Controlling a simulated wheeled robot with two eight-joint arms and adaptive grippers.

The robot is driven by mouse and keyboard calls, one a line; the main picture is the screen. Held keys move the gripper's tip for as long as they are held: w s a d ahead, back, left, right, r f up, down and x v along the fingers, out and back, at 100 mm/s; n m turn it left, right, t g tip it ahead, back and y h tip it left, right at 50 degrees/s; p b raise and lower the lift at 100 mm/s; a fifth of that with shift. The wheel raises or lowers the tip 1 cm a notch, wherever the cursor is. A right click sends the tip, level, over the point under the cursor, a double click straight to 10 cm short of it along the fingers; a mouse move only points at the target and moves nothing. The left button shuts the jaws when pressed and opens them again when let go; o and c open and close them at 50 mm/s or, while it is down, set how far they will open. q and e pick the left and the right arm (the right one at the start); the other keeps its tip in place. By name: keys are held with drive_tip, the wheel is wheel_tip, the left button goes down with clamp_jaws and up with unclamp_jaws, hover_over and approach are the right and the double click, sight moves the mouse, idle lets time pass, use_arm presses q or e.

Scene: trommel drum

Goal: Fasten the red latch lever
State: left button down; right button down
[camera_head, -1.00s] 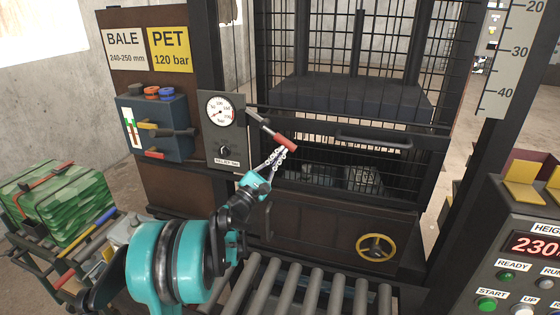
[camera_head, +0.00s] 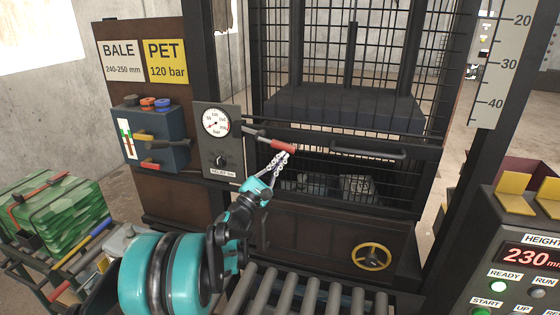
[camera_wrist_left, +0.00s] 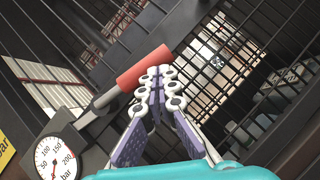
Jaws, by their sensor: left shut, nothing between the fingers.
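The red latch lever (camera_head: 283,147) has a grey shank and a red grip at the left of the baler's door bar. In the head view the lever slants slightly down to the right. My left gripper (camera_head: 288,152) is shut and empty, its fingertips at the red grip's lower right end. In the left wrist view the red grip (camera_wrist_left: 145,67) lies just beyond and left of the closed fingertips (camera_wrist_left: 160,76). I cannot tell whether they touch. My right gripper is not in view.
A pressure gauge panel (camera_head: 217,140) stands just left of the lever. A black door handle (camera_head: 368,153) is to its right, and a yellow handwheel (camera_head: 371,256) is lower right. Rollers (camera_head: 285,296) lie below. A control box (camera_head: 520,260) is at the right.

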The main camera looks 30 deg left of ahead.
use_arm(q)
drive_tip(key=s+f+b, duration=0.2)
drive_tip(key=s+f, duration=0.7)
drive_tip(key=shift+s+d+f, duration=0.15)
idle(0.5)
